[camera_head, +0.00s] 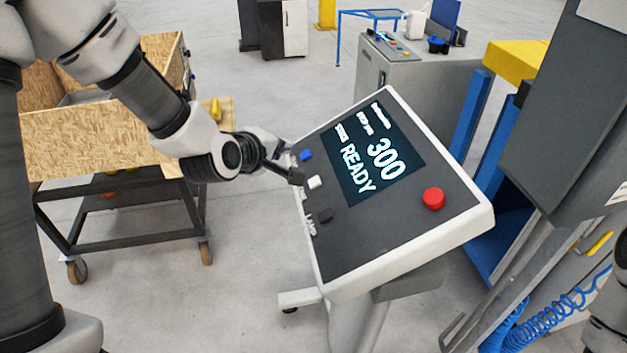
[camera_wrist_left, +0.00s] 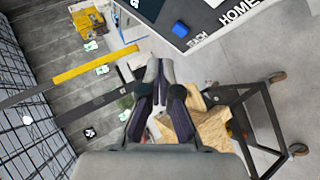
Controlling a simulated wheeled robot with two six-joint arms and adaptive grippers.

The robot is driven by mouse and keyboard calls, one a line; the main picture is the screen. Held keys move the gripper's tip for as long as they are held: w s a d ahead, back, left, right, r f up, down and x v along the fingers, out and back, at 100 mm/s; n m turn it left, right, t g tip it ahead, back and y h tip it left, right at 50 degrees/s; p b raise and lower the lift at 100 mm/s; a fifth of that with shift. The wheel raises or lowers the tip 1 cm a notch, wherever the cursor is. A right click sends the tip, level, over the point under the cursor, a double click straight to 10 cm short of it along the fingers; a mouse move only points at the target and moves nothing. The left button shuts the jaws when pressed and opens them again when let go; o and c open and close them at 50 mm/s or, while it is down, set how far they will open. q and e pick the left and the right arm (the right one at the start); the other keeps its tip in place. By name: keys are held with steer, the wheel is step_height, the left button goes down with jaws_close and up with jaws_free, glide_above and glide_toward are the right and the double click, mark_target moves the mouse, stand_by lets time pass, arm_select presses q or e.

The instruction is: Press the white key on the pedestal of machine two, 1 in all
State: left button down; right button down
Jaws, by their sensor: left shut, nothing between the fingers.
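The pedestal panel (camera_head: 345,245) stands tilted in the middle of the head view, with a lit screen (camera_head: 372,155) reading "300" and "READY". The white key (camera_head: 315,182) is on its left side, between a blue key (camera_head: 305,155) and a dark key (camera_head: 324,214). A red button (camera_head: 433,198) is at its right. My left gripper (camera_head: 297,177) is shut and empty, its tips close to the left of the white key; I cannot tell if they touch. In the left wrist view the shut fingers (camera_wrist_left: 160,88) show below the panel's edge, with the blue key (camera_wrist_left: 180,28) above.
A wooden crate on a wheeled cart (camera_head: 100,150) stands at the left, under my left arm. A grey cabinet (camera_head: 410,85) is behind the panel. A blue-framed machine (camera_head: 480,110) and a coiled blue hose (camera_head: 545,320) are at the right.

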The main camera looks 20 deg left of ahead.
mark_target(315, 182)
arm_select(q)
steer(key=d+f+b, duration=0.1)
steer(key=f+b, duration=0.1)
steer(key=w+d+f+b, duration=0.1)
steer(key=f+b, duration=0.1)
steer(key=w+f+b, duration=0.1)
steer(key=f, duration=0.1)
steer(key=shift+d+f+b, duration=0.25)
steer(key=shift+d+b, duration=0.15)
steer(key=shift+w+d+f+b, duration=0.25)
steer(key=shift+d+f+b, duration=0.1)
steer(key=shift+f+b, duration=0.15)
steer(key=shift+f, duration=0.15)
stand_by(0.5)
steer(key=shift+w+d+f+b, duration=0.15)
steer(key=shift+f+b, duration=0.1)
steer(key=shift+b, duration=0.05)
